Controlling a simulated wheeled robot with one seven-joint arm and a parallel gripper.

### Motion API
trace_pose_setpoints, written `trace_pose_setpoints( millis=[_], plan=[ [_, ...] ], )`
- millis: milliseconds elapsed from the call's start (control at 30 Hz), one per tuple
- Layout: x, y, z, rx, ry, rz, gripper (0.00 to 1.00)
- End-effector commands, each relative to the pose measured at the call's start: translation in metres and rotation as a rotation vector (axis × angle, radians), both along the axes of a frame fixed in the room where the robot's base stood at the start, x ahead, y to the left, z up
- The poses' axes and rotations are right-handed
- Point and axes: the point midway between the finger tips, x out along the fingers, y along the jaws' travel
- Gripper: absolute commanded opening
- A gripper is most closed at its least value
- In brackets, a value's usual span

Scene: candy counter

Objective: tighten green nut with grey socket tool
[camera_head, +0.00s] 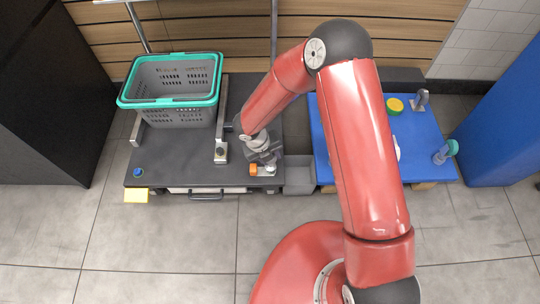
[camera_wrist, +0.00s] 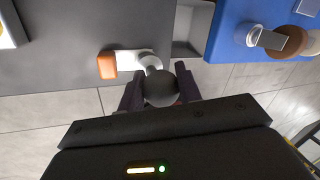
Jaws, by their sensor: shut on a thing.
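My gripper (camera_head: 264,154) is low over the front right of the dark counter. In the wrist view its two fingers (camera_wrist: 160,84) are shut on a grey, round-ended thing (camera_wrist: 161,90), which looks like the grey socket tool. Just beyond the grey thing is a small white round part (camera_wrist: 149,61) on a light plate (camera_wrist: 130,62) with an orange block (camera_wrist: 107,65) at its left end. The orange block also shows in the head view (camera_head: 253,169). Whether the tool touches the white part, I cannot tell. I cannot make out a green nut; the gripper and tool may hide it.
A grey basket with teal rim (camera_head: 170,103) stands at the counter's back left. A metal post stand (camera_head: 221,150) is left of my gripper. A grey bin (camera_head: 298,176) is right.

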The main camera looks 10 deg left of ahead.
Motion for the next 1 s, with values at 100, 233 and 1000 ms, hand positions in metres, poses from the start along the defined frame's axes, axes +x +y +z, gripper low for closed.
trace_pose_setpoints(
  millis=[100, 233, 1000],
  plan=[
    [0.000, 0.000, 0.001, 0.000, 0.000, 0.000, 0.07],
    [0.000, 0.000, 0.000, 0.000, 0.000, 0.000, 0.07],
    [0.000, 0.000, -0.011, 0.000, 0.000, -0.001, 0.07]
  ],
)
